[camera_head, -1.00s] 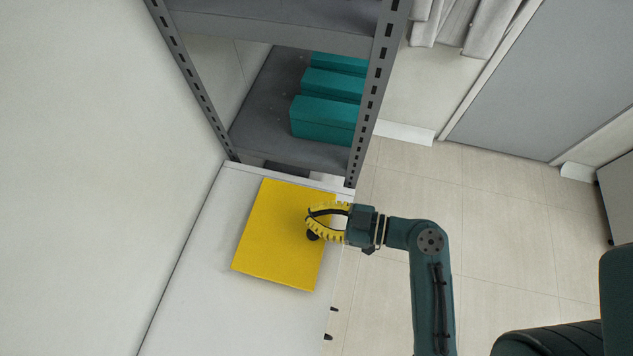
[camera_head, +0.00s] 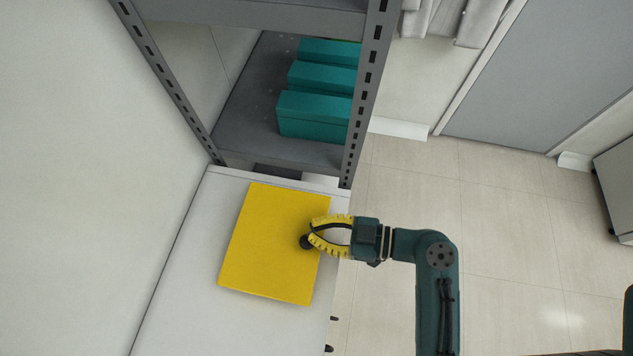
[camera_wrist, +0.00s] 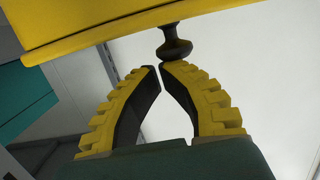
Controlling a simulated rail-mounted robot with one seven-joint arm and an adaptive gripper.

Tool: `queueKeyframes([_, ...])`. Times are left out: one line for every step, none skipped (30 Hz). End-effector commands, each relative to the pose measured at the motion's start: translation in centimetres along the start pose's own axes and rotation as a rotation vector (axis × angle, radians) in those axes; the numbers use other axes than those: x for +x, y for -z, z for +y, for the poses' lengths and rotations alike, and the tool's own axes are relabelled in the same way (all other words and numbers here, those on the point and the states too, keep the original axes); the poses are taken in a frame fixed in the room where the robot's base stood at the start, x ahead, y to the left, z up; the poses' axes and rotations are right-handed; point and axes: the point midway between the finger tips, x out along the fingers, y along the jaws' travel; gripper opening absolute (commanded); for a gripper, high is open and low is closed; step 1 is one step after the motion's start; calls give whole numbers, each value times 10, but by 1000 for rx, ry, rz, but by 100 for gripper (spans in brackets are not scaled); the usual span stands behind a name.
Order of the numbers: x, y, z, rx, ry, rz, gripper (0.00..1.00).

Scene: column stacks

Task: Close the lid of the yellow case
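The yellow case (camera_head: 268,265) lies on the white surface and shows as a flat yellow panel in the head view. In the wrist view its yellow panel and rim (camera_wrist: 70,45) cross the top. A black knob (camera_head: 306,242) sits at its right side; it also shows in the wrist view (camera_wrist: 174,46), on the rim. Whether the lid is fully down cannot be told. My gripper (camera_head: 311,231) reaches in from the right at the knob. In the wrist view its yellow-and-black fingertips (camera_wrist: 160,68) nearly meet just short of the knob, with nothing visible between them.
A grey shelf unit (camera_head: 362,110) stands behind the case, holding several teal boxes (camera_head: 315,115). A wall (camera_head: 70,180) is to the left. The white surface (camera_head: 185,320) is clear in front of the case. Open floor (camera_head: 500,220) lies to the right.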

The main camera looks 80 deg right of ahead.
Motion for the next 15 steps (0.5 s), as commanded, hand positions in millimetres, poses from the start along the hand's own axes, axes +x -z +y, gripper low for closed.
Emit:
queueKeyframes([0, -4, -1, 6, 1, -6, 0])
queueKeyframes([0, -4, -1, 6, 0, -6, 0])
queueKeyframes([0, -4, -1, 6, 0, -6, 0])
queueKeyframes([0, -4, -1, 6, 0, -6, 0])
queueKeyframes([0, -4, -1, 7, 0, -6, 0])
queueKeyframes([0, -4, -1, 7, 0, -7, 0])
queueKeyframes([0, -4, -1, 7, 0, -7, 0])
queueKeyframes([0, -3, -1, 7, 1, -7, 0])
queueKeyframes([-1, 0, -1, 7, 1, -7, 0])
queueKeyframes([-1, 3, -1, 6, 2, -7, 0])
queueKeyframes([-2, 8, -1, 6, 2, -6, 0])
queueKeyframes([-3, 16, -1, 5, 4, -5, 0])
queueKeyframes([-4, 23, -2, 3, 5, -4, 0])
queueKeyframes([-4, 31, -2, 2, 7, -3, 0])
queueKeyframes([-6, 43, -2, 0, 9, -2, 0])
